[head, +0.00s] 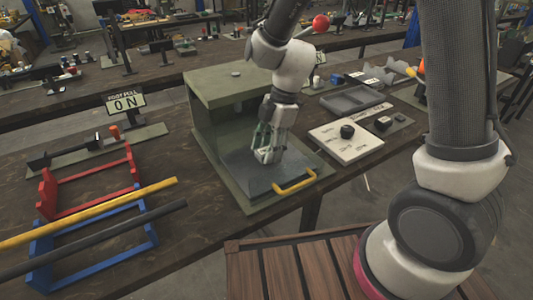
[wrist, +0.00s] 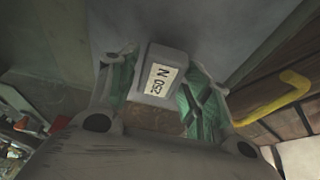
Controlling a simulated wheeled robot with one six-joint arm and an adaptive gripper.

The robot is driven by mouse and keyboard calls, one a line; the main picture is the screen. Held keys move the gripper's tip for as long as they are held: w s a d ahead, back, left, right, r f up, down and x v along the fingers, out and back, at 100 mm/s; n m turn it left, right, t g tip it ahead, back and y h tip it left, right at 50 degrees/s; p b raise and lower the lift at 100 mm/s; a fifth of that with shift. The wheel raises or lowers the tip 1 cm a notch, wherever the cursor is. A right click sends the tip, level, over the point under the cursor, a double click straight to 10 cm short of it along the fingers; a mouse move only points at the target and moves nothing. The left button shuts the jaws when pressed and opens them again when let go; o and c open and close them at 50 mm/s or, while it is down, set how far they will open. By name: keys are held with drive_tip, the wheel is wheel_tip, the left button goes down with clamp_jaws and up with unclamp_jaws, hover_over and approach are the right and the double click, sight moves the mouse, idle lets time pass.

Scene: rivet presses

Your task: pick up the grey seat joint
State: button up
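The grey seat joint (wrist: 166,62) shows in the wrist view as a small grey block with a white "250 N" label. It sits between the two fingers of my gripper (wrist: 163,82). The fingers have green inner faces and lie close along its two sides. Whether both press on it is not clear. In the head view my gripper (head: 267,158) points down, low over the dark plate (head: 243,178) at the front of the open green press box (head: 222,100).
A yellow handle (head: 295,182) is at the plate's front edge, right of my gripper. The box roof and walls stand close behind my gripper. A white panel with a black knob (head: 347,131) and a grey tray (head: 352,100) lie right. Red and blue racks (head: 92,255) stand left.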

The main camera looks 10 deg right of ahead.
drive_tip(key=c, duration=0.7)
drive_tip(key=shift+o, duration=0.2)
